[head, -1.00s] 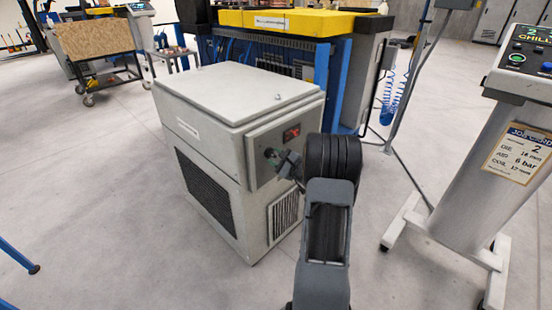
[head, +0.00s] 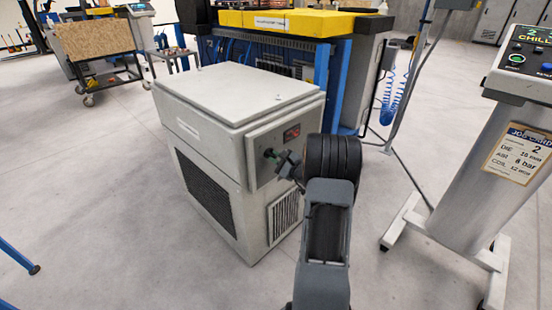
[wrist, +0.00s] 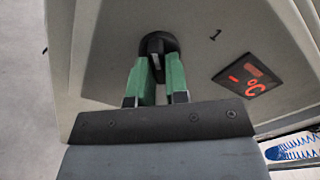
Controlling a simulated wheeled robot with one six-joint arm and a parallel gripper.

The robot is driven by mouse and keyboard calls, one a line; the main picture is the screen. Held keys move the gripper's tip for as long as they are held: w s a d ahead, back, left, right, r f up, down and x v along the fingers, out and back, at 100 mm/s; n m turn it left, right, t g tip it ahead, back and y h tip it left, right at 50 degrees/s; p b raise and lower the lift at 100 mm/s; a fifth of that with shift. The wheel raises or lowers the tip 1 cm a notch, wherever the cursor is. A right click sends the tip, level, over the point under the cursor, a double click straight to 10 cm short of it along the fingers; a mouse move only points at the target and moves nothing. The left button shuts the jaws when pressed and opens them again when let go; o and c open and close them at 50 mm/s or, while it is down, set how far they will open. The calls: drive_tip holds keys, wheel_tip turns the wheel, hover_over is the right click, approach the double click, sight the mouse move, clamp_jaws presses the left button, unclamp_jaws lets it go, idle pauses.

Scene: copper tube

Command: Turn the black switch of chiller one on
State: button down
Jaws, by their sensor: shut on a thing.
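The chiller (head: 225,110) is a grey box cabinet standing on the floor in the head view. Its front panel (wrist: 200,40) carries a "1" and a display (wrist: 251,82) with red dashes and °C, which also shows in the head view (head: 291,134). The black switch (wrist: 158,43) is a round knob with a raised grip, left of the "1" in the wrist view. My gripper (wrist: 158,68) has green fingers shut on the switch's grip, one on each side. In the head view, my gripper (head: 271,155) reaches the panel from the right, and the switch is mostly hidden.
A grey pedestal (head: 480,170) with a job card and buttons stands to the right. A blue-framed bench (head: 265,55) with yellow blocks is behind the chiller. A cart with a board (head: 95,40) stands at the far left.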

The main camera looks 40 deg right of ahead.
drive_tip(key=m+p, duration=0.1)
drive_tip(key=m, duration=0.4)
drive_tip(key=shift+p, duration=0.4)
drive_tip(key=m+p, duration=0.2)
drive_tip(key=m, duration=0.2)
drive_tip(key=shift+a+r, duration=0.1)
drive_tip(key=m+p, duration=0.3)
drive_tip(key=m, duration=0.1)
drive_tip(key=shift+m, duration=0.4)
drive_tip(key=shift+m+p, duration=0.95)
drive_tip(key=shift+m, duration=0.85)
drive_tip(key=c, duration=1.1)
unclamp_jaws()
drive_tip(key=shift+s, duration=0.15)
drive_tip(key=s, duration=0.4)
drive_tip(key=s+d, duration=0.1)
drive_tip(key=s, duration=0.4)
drive_tip(key=s+d, duration=0.1)
drive_tip(key=s, duration=0.3)
drive_tip(key=shift+s+d+p, duration=0.15)
drive_tip(key=shift+s+p, duration=0.1)
drive_tip(key=shift+p, duration=0.05)
